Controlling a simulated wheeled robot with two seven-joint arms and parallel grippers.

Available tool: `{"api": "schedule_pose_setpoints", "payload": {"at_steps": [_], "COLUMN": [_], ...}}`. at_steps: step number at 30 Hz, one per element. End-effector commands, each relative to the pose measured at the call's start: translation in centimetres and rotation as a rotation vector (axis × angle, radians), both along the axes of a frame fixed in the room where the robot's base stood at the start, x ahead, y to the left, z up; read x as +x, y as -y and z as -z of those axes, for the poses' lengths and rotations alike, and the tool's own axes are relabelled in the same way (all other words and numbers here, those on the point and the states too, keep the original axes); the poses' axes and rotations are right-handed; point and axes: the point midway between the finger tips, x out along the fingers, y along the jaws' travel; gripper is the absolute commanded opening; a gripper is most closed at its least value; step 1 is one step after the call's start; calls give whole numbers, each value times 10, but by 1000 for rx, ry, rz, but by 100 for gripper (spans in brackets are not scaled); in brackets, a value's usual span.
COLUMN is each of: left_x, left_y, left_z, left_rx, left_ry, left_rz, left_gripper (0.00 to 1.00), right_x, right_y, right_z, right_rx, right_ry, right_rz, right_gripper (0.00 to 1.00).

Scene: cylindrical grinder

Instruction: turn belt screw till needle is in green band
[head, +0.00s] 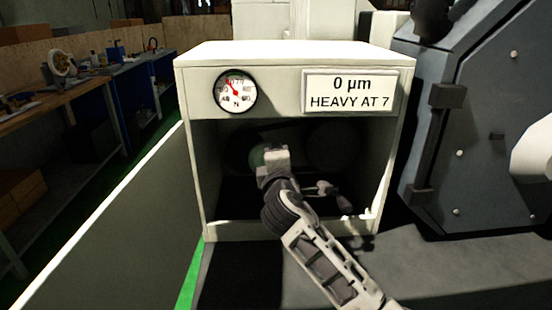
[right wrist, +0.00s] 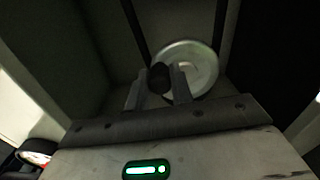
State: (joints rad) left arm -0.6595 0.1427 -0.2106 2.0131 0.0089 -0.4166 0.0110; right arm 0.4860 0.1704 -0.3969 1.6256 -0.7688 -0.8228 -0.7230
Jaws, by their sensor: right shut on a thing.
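The dial gauge (head: 236,91) is on the housing's front, upper left. My right gripper (head: 274,157) reaches into the open housing from the lower right. In the right wrist view its two fingers (right wrist: 158,88) are shut on a dark round knob (right wrist: 158,76), which looks like the belt screw's head. In the head view the screw is hidden behind my gripper. A pale round pulley (right wrist: 200,70) shows behind the fingers. My left gripper is not in view.
The cream housing (head: 191,150) has walls close around my right arm. A sign (head: 349,92) reads "0 µm HEAVY AT 7". An open door panel (head: 110,235) stands at the left. A dark grey machine (head: 470,120) stands at the right. Workbenches (head: 60,95) are farther back left.

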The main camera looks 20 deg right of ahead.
Motion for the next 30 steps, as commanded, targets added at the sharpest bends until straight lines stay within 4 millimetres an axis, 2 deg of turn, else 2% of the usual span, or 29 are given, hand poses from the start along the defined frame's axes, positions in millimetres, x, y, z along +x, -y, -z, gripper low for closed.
{"api": "schedule_pose_setpoints", "payload": {"at_steps": [11,12,14,24,26,30], "left_x": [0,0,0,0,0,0], "left_y": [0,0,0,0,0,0], "left_z": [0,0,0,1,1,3], "left_rx": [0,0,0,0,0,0], "left_ry": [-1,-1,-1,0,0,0], "left_rz": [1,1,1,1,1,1], "left_gripper": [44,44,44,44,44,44], "right_x": [0,0,0,-3,-8,-31], "right_y": [0,0,0,-1,-3,-9], "right_z": [1,1,1,1,1,2], "right_rx": [5,5,5,3,3,5], "right_ry": [-2,-2,-2,0,1,0], "right_rz": [-1,-1,-1,-1,-2,-3], "right_gripper": [0,31,44,44,44,44]}}
